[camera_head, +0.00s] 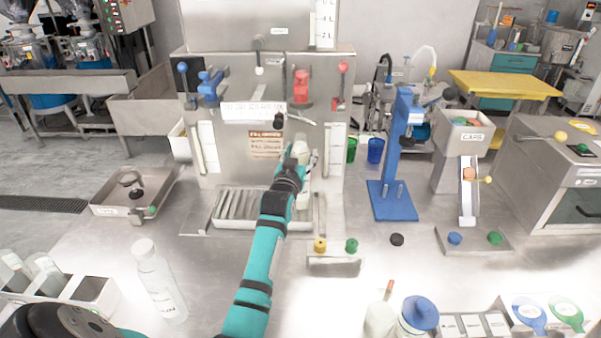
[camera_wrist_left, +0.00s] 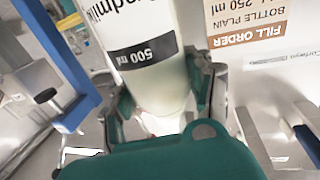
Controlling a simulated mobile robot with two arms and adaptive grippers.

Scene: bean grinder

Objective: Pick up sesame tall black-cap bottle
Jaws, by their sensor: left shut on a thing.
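My left gripper (camera_head: 300,158) is at the middle, in front of the steel filling station, at the end of my teal arm. In the left wrist view its fingers (camera_wrist_left: 163,100) are shut on a bottle (camera_wrist_left: 155,60) with pale cream contents, a white label and a black band reading "500 ml". In the head view only a small pale part of this bottle (camera_head: 301,150) shows by the fingers. Its cap is not clearly visible, and I cannot read a sesame name on it. My right gripper is not in view.
The filling station (camera_head: 225,150) stands close behind the gripper, with a grated tray (camera_head: 235,222) below. A tall clear bottle (camera_head: 160,285) stands at front left. A blue stand (camera_head: 395,160) is to the right. Several jars and tags crowd the front right.

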